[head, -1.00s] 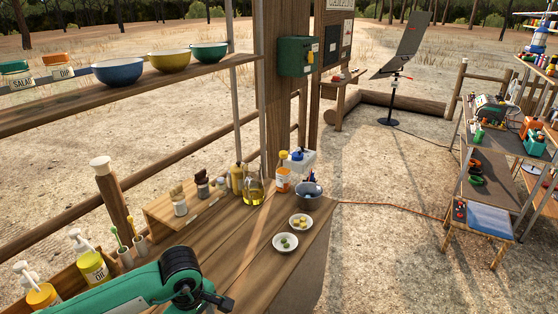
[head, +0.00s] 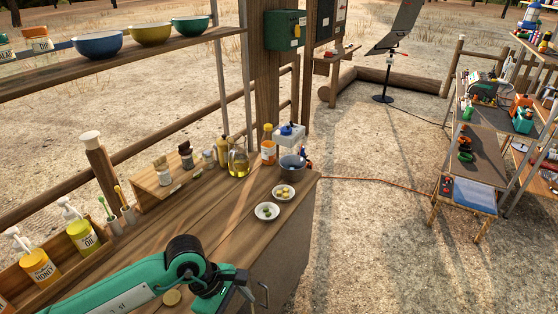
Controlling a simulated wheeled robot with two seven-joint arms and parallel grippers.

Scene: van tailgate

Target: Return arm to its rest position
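My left arm comes in from the lower left, green with a dark joint. My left gripper (head: 256,295) is at the bottom of the head view, over or beside the front part of the wooden counter (head: 225,222). Its fingers are small and partly hidden by its body, so I cannot tell whether it is open or shut. I see nothing clearly held in it. My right arm and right gripper are not in view.
Honey (head: 39,266) and oil (head: 83,237) pump bottles stand at left. A shelf with bowls (head: 97,45) is above.

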